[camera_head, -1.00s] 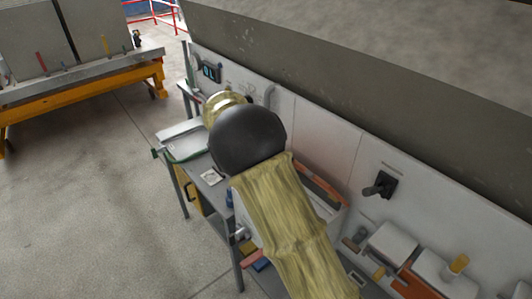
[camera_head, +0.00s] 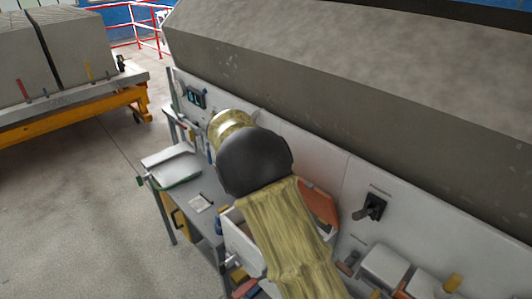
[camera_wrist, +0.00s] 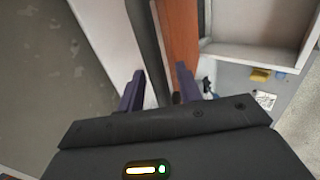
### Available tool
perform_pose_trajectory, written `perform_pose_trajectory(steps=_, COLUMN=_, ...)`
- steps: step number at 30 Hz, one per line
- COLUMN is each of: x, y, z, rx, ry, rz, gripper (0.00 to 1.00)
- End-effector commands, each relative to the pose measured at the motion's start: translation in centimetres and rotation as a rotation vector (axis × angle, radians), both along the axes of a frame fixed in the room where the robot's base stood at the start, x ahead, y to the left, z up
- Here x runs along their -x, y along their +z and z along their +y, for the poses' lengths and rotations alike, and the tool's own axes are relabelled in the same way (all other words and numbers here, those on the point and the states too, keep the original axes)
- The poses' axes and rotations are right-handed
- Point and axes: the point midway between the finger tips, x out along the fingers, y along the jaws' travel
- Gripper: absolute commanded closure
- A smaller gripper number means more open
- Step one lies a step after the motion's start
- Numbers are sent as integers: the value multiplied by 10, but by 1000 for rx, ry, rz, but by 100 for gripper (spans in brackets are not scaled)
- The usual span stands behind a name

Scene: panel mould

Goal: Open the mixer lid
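The mixer appears to be a white box (camera_head: 241,246) on the bench, partly hidden behind my arm in the head view. Its orange-brown lid (camera_head: 319,204) stands raised at the wall side. In the wrist view, the lid (camera_wrist: 181,35) is a steep orange panel beside the box's pale open interior (camera_wrist: 250,52). My gripper (camera_wrist: 160,79) has its two dark purple fingers apart, with nothing seen clamped between them. The right fingertip overlaps the lid's lower end; I cannot tell whether they touch. My arm hides the gripper in the head view.
A black switch (camera_head: 373,206) is on the white wall panel right of the lid. A metal tray (camera_head: 171,166) sits on the left of the bench. A large grey concrete-like mass (camera_head: 330,100) overhangs behind. Open floor (camera_head: 85,210) lies at the left.

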Motion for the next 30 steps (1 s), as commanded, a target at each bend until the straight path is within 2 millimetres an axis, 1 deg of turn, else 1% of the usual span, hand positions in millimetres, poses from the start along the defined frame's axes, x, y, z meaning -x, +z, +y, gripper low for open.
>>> perform_pose_trajectory(steps=9, x=1, y=1, z=2, rx=-2, ry=0, rz=0, gripper=65)
perform_pose_trajectory(steps=14, x=7, y=9, z=10, rx=-3, ry=2, rz=-4, gripper=65)
perform_pose_trajectory(steps=17, x=15, y=19, z=18, rx=-4, ry=2, rz=-4, gripper=65)
perform_pose_trajectory(steps=30, x=56, y=80, z=66, rx=-4, ry=2, rz=-3, gripper=65)
